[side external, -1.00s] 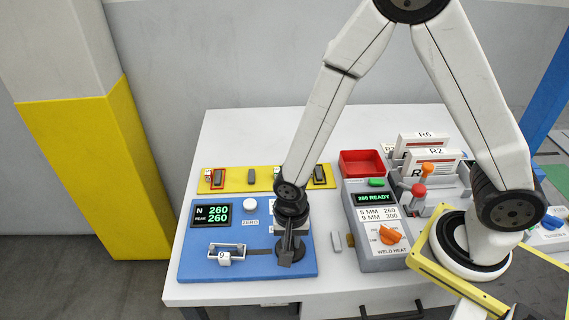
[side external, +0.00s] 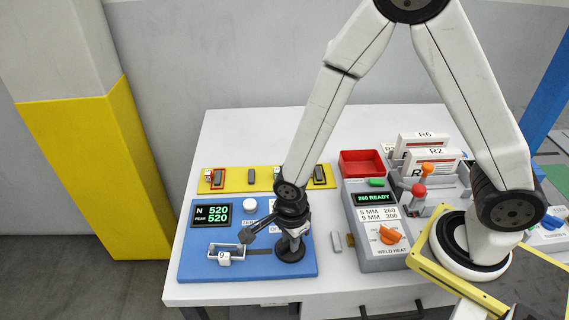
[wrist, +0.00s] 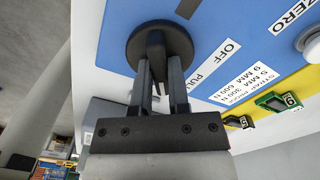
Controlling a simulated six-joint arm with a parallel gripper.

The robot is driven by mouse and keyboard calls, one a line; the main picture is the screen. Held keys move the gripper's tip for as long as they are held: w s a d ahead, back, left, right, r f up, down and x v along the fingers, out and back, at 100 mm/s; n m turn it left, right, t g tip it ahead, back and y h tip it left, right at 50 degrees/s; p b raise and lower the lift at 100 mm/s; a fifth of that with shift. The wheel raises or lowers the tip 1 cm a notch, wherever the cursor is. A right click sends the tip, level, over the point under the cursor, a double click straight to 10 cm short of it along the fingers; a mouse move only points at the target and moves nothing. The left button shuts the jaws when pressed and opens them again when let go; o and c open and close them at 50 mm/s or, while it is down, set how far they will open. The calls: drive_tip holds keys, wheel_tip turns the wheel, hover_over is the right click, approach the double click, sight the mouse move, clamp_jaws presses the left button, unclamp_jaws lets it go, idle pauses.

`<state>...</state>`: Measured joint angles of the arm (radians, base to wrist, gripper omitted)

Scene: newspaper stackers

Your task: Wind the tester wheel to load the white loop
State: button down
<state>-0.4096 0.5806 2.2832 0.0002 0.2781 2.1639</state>
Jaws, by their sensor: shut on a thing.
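The blue tester (side external: 195,262) lies at the left of the table. Its display (side external: 211,213) reads N 520 and PEAK 520. The white loop (side external: 240,246) sits around the tester's left hook area, with a white block marked 9 (side external: 224,259) at its front. The black tester wheel (side external: 291,256) is at the tester's right end; in the wrist view the wheel (wrist: 180,45) is round with a raised grip bar. My gripper (wrist: 160,75) is shut on this bar, one finger on each side. In the side view my gripper (side external: 290,238) stands over the wheel, pointing down.
A white zero button (side external: 250,205) is on the tester. A yellow strip (side external: 233,181) with small parts lies behind it. A grey weld heater (side external: 381,250) reading 260 READY stands at the right, with a red tray (side external: 362,163) behind it. Bare table lies at the back left.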

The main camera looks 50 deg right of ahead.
drive_tip(key=shift+m, duration=0.8)
drive_tip(key=c, duration=0.6)
unclamp_jaws()
drive_tip(key=shift+r, duration=0.2)
drive_tip(key=shift+r, duration=3.7)
drive_tip(key=shift+d, duration=0.1)
